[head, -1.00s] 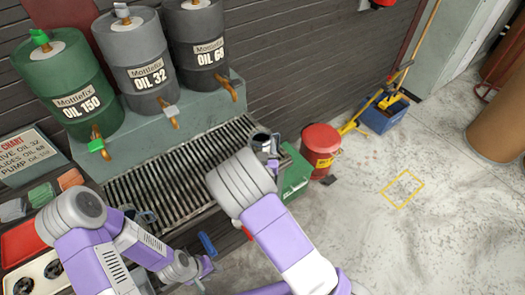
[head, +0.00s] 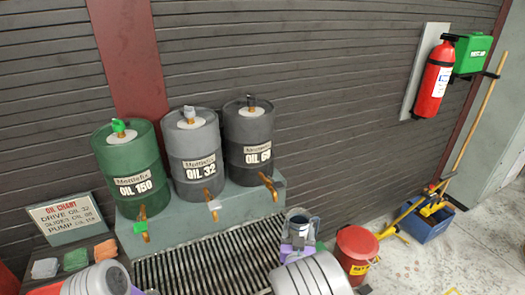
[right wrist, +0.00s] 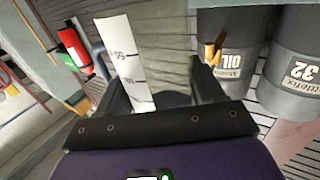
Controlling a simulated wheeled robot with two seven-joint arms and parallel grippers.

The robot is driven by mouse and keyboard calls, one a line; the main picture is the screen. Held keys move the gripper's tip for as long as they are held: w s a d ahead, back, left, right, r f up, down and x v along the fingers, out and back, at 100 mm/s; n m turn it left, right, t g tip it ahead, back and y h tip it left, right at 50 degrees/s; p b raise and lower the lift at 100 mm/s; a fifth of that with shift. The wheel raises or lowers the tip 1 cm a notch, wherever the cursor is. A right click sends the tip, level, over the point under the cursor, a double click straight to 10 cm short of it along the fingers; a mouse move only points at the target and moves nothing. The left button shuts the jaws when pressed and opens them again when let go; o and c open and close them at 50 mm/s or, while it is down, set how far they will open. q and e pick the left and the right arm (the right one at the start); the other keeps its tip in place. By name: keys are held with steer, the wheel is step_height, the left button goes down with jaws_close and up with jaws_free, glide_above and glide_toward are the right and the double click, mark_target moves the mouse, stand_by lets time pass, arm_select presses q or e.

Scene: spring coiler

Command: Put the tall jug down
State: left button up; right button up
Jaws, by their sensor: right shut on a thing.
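The tall jug (head: 299,219) is a grey metal vessel with a blue-grey handle on its right side. It shows near the right end of the slatted grate (head: 190,262) in the head view. My right gripper (head: 294,251) is shut on it, and my arm hides its lower part. In the right wrist view the jug (right wrist: 170,50) fills the space between the fingers, with a white marked strip on its side. I cannot tell whether its base touches anything. My left gripper is out of view; only part of my left arm shows at the bottom left.
Green, grey and dark grey oil drums (head: 128,170) with brass taps stand on a ledge (head: 170,234) behind the grate. A red bin (head: 355,250) is right of the jug. A blue bucket (head: 425,226) stands farther right.

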steer(key=shift+s+d+f+n+y, duration=0.1)
steer(key=shift+s+d+n+y, duration=0.2)
steer(key=shift+d+n+y, duration=0.65)
steer(key=shift+s+a+r+n+y, duration=0.1)
steer(key=shift+s+n+y, duration=0.1)
steer(key=shift+y, duration=0.3)
steer(key=shift+s+r+n+y, duration=0.1)
steer(key=shift+s+y, duration=0.1)
steer(key=shift+y, duration=0.25)
steer(key=shift+a, duration=0.1)
steer(key=shift+w+a+f+m+h, duration=0.1)
steer(key=shift+w+a+m+h, duration=0.2)
steer(key=shift+h, duration=0.25)
steer(key=shift+w+a+f+m+h, duration=0.15)
steer(key=shift+w+m+h, duration=0.15)
steer(key=shift+h, duration=0.25)
steer(key=shift+w+a+r+m+h, duration=0.15)
steer(key=shift+a+m+h, duration=0.15)
steer(key=shift+m+h, duration=0.55)
step_height(320, 180, down, 10)
steer(key=b, duration=0.3)
steer(key=shift+r, duration=0.15)
